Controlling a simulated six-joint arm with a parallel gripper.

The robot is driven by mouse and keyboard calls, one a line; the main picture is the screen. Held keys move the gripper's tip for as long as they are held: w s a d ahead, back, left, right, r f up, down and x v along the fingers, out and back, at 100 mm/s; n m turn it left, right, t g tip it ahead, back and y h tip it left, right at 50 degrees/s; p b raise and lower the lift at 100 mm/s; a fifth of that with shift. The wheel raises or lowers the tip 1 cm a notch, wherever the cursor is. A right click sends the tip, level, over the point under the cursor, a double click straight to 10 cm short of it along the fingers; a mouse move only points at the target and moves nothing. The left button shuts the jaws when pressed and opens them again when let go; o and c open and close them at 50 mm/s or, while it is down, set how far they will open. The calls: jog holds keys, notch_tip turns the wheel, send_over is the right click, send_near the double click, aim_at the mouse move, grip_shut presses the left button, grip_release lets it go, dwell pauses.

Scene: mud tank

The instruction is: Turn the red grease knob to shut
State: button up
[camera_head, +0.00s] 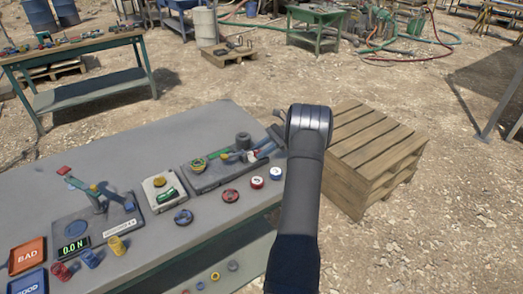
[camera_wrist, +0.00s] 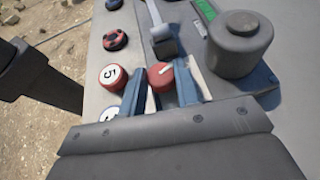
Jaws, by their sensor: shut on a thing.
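The red grease knob (camera_wrist: 160,74) has a pale mark on top and sits at the edge of a grey fixture in the wrist view. My gripper (camera_wrist: 163,88) has its two blue-grey fingers on either side of the knob, shut on it. In the head view my gripper (camera_head: 264,147) reaches down to the right end of the grey fixture (camera_head: 205,181). The knob is mostly hidden there by the fingers. I cannot tell how far the knob is turned.
A grey cylinder (camera_wrist: 240,45) stands close to the right finger. A red cap with a white numbered top (camera_wrist: 113,77) is left of the fingers, with a red-black wheel (camera_wrist: 115,40) beyond. A wooden pallet stack (camera_head: 375,150) stands right of the grey table (camera_head: 130,135).

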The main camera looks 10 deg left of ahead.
dwell(0.3)
jog(key=o, duration=1)
jog(key=shift+t, duration=0.3)
jog(key=m+t, duration=0.1)
jog(key=m, duration=0.1)
jog(key=m+t+y, duration=0.1)
jog(key=t, duration=0.1)
jog(key=m+t+y, duration=0.1)
jog(key=m+t, duration=0.1)
jog(key=shift+s+d+m, duration=0.2)
jog(key=shift+s+m, duration=0.1)
jog(key=shift+s, duration=0.05)
jog(key=m+t, duration=0.4)
jog(key=t, duration=0.1)
jog(key=shift+s, duration=0.3)
jog(key=shift+d+r+m+t, duration=0.1)
jog(key=shift+m+t, duration=0.5)
jog(key=shift+t, duration=0.2)
jog(key=v, duration=1.7)
jog(key=shift+w, duration=0.15)
